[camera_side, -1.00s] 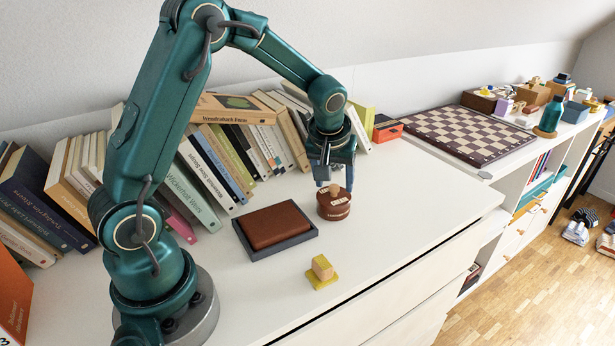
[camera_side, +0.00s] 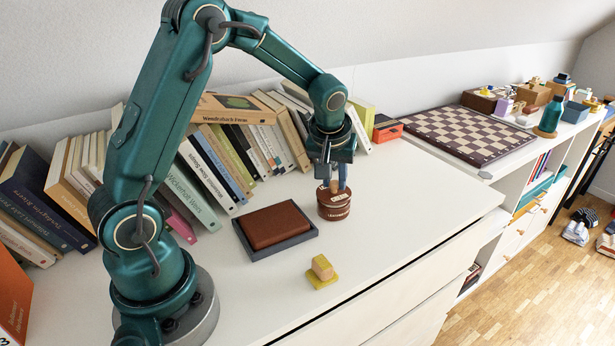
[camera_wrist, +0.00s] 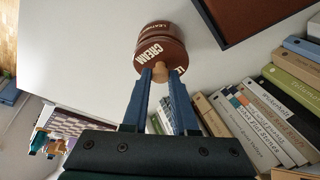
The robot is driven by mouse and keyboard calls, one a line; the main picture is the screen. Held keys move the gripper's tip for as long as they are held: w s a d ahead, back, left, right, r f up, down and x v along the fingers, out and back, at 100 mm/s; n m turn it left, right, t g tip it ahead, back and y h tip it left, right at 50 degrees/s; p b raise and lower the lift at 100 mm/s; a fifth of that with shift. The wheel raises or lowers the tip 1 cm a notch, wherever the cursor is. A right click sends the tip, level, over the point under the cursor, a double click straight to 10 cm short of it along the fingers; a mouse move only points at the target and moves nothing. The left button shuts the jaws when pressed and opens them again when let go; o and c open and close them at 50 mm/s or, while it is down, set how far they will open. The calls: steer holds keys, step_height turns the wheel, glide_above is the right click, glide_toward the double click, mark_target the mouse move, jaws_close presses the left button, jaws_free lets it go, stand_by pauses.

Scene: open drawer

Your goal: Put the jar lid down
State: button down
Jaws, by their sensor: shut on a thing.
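The jar lid (camera_side: 324,194) is reddish brown with a small wooden knob and pale lettering. It sits at the top of the brown round jar (camera_side: 336,212) on the white top; I cannot tell whether there is a thin gap between them. My gripper (camera_side: 334,185) points down from above and is shut on the lid's knob. In the wrist view, the fingers of my gripper (camera_wrist: 163,76) stand on both sides of the wooden knob (camera_wrist: 160,71), and the lid (camera_wrist: 160,54) reads "CREAM". The fingers hide part of the knob.
A grey tray with a brown pad (camera_side: 276,225) lies left of the jar. A small yellow block on a yellow base (camera_side: 322,271) stands in front. Leaning books (camera_side: 215,165) line the wall behind. The white top is clear to the jar's right, up to its front edge.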

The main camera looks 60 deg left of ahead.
mark_target(334, 184)
step_height(334, 184, up, 8)
steer(key=shift+w+f, duration=0.1)
steer(key=shift+r, duration=0.25)
steer(key=shift+n, duration=0.4)
steer(key=d+f, duration=0.3)
steer(key=d, duration=0.1)
steer(key=d+f, duration=0.2)
steer(key=d, duration=0.2)
steer(key=w+d+f, duration=0.1)
steer(key=d+f, duration=0.2)
steer(key=d, duration=0.1)
steer(key=shift+d+f, duration=0.25)
steer(key=shift+f, duration=0.1)
steer(key=shift+w+f, duration=0.1)
steer(key=shift+f, duration=1.9)
steer(key=shift+f, duration=0.15)
steer(key=c, duration=0.7)
jaws_free()
